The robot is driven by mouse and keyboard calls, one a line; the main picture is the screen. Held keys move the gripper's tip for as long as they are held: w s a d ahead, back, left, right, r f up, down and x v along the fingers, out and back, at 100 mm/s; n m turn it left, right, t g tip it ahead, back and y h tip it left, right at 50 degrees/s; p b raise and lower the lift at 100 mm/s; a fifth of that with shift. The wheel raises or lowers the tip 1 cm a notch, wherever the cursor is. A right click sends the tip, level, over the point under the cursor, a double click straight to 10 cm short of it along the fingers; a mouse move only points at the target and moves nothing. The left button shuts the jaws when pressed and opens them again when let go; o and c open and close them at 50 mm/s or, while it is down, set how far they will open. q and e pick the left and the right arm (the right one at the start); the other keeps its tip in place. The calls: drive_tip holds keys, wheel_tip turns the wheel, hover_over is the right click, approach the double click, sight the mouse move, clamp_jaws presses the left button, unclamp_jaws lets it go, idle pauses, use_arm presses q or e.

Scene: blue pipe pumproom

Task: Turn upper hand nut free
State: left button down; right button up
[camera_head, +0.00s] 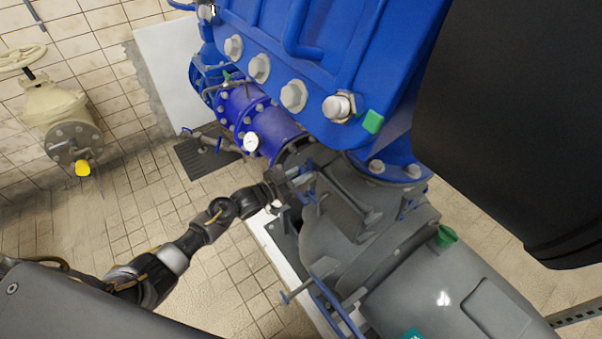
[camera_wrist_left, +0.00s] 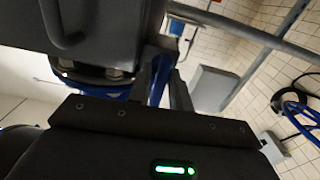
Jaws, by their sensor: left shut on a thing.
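My left gripper (camera_head: 296,183) reaches in from the left to the open grey bracket between the blue pump and the grey motor (camera_head: 400,270). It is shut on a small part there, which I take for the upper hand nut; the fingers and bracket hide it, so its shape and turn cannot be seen. In the left wrist view the gripper fingers (camera_wrist_left: 168,85) reach up beside a dark grey block (camera_wrist_left: 100,35), and the part between them is not clear. My right gripper is not in view.
The blue pump casing (camera_head: 325,50) with large bolts overhangs the gripper. A gauge (camera_head: 251,142) sits on the blue pipe to the left. A beige valve (camera_head: 60,115) stands far left. The tiled floor at left is mostly clear.

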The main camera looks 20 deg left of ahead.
use_arm(q)
drive_tip(key=c, duration=1.5)
unclamp_jaws()
drive_tip(key=b+v, duration=0.1)
drive_tip(key=v, duration=0.9)
drive_tip(key=shift+s+a, duration=0.25)
drive_tip(key=shift+s, duration=0.05)
